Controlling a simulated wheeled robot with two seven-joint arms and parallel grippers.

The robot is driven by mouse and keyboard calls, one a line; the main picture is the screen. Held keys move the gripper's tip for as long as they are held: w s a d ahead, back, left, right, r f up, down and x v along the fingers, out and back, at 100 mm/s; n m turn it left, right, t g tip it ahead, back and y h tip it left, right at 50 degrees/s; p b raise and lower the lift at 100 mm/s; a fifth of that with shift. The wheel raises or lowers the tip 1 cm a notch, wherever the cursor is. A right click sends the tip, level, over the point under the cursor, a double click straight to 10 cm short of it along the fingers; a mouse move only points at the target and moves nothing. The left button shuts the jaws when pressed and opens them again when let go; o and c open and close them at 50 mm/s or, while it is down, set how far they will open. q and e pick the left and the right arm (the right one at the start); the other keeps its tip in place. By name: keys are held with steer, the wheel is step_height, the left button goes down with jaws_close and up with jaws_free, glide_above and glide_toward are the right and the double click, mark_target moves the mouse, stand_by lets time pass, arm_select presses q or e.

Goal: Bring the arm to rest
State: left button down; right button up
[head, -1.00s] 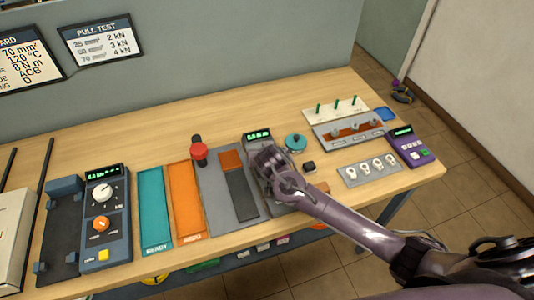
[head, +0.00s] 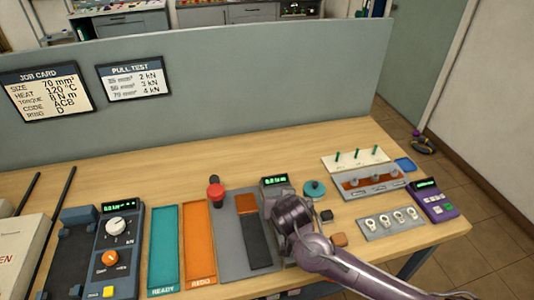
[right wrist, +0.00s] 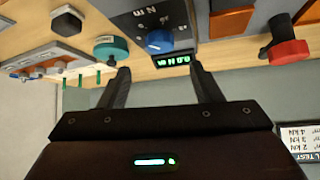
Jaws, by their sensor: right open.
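My right arm comes in from the lower right of the head view, and its gripper end (head: 288,215) hangs over the bench at a grey device with a green display (head: 274,181). In the right wrist view my right gripper (right wrist: 160,82) has its two fingers apart with nothing between them. The device's display (right wrist: 173,61) and blue knob (right wrist: 160,41) show beyond the fingertips. The arm hides much of this device in the head view. My left gripper is not in view.
A red knob (head: 215,191) stands by a grey mat left of the arm. A teal round knob (head: 314,188), a dark block (head: 326,215) and a grey plate with white pieces (head: 390,222) lie to its right. The bench's back strip (head: 130,170) is clear.

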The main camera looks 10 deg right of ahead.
steer(key=shift+s+a+f, duration=0.1)
steer(key=shift+s+a, duration=0.1)
steer(key=shift+s, duration=0.1)
steer(key=shift+n+g+y, duration=0.6)
steer(key=shift+g+y, duration=0.1)
steer(key=s, duration=0.1)
steer(key=s+a, duration=0.1)
steer(key=s, duration=0.1)
steer(key=s+a+f, duration=0.1)
steer(key=shift+s, duration=0.15)
steer(key=shift+n+g+y, duration=0.5)
steer(key=shift+n+g, duration=0.2)
steer(key=s, duration=0.6)
steer(key=shift+s, duration=0.1)
steer(key=s+d+n+g, duration=0.2)
steer(key=s+d, duration=0.4)
steer(key=s, duration=0.5)
step_height(320, 180, down, 32)
steer(key=s+r+g+b, duration=0.1)
steer(key=s+g, duration=0.1)
steer(key=s+d+f, duration=0.1)
steer(key=s+f, duration=0.8)
steer(key=s+d+f+g, duration=0.1)
steer(key=s+d+f, duration=0.1)
steer(key=s+f, duration=0.8)
steer(key=shift+s+d+b, duration=0.2)
steer(key=shift+d+b, duration=0.1)
steer(key=shift+b, duration=0.15)
